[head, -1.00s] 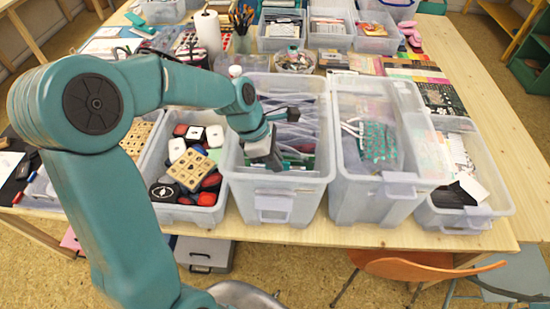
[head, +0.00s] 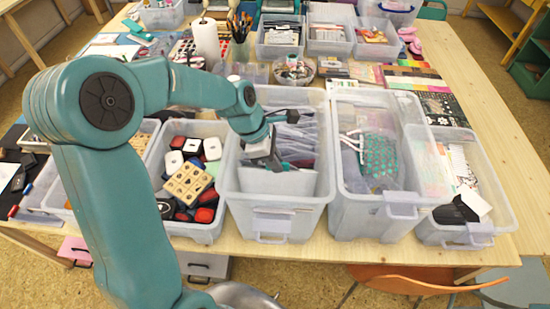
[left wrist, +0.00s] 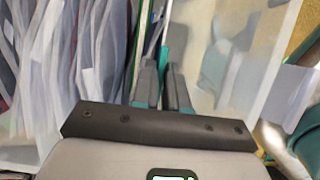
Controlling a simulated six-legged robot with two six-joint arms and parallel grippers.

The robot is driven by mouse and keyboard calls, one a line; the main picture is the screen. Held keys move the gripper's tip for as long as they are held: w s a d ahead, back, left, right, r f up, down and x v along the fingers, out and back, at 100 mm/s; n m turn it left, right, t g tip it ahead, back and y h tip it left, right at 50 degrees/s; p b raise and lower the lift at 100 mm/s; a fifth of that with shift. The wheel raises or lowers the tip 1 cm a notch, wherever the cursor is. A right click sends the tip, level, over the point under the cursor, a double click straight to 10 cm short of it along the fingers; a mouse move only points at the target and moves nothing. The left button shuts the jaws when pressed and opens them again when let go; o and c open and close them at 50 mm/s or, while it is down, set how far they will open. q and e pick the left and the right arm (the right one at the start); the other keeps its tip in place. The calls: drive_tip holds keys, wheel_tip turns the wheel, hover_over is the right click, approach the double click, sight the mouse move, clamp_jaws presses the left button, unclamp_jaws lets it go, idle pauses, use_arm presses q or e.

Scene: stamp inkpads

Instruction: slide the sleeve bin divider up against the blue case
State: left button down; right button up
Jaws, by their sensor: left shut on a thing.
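The sleeve bin (head: 283,216) is a tall clear tub in the middle of the table's front row. Upright plastic sleeves (head: 300,132) fill its back part and also show at the left of the left wrist view (left wrist: 75,50). A pale flat panel, which looks like the divider (head: 272,183), stands across the bin near its front wall. My left gripper (head: 283,166) reaches down into the bin and is shut on the panel's top edge; its dark fingers are close together in the left wrist view (left wrist: 162,72). I cannot make out the blue case. My right gripper is not in view.
A bin of stamps and inkpads (head: 193,226) stands close on the left. Another tall clear bin (head: 362,218) stands close on the right, with a lower bin (head: 452,232) beyond it. An orange chair (head: 425,281) is at the table's front.

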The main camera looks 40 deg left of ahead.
use_arm(q)
drive_tip(key=c, duration=1.2)
unclamp_jaws()
drive_tip(key=shift+c, duration=0.2)
drive_tip(key=shift+r, duration=0.1)
drive_tip(key=v, duration=1.6)
drive_tip(key=shift+s, duration=0.15)
drive_tip(key=shift+a+r, duration=0.1)
drive_tip(key=shift+s, duration=0.1)
